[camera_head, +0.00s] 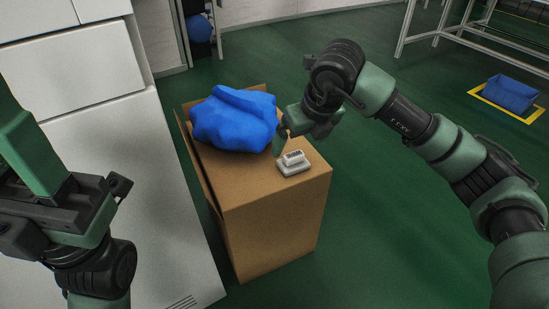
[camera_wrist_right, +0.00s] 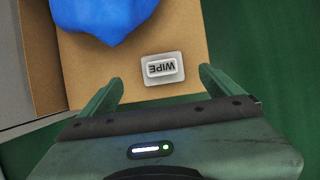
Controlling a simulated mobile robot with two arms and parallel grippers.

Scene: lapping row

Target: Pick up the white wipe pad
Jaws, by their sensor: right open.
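The white wipe pad (camera_head: 293,160) sits on top of a cardboard box (camera_head: 270,210), near its right edge. In the right wrist view the pad (camera_wrist_right: 163,69) reads "WIPE" upside down and lies on a pale base piece, ahead of and between the fingers. My right gripper (camera_head: 281,140) is just behind and left of the pad in the head view; its open fingers (camera_wrist_right: 160,88) hold nothing. My left gripper (camera_head: 118,186) is at the left of the head view, far from the pad; its opening is unclear.
A blue crumpled bag (camera_head: 235,118) takes up the back of the box top, close to the pad. A white cabinet (camera_head: 120,170) stands left of the box. A blue bin (camera_head: 510,93) rests on the floor at far right. Green floor is open around the box's right side.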

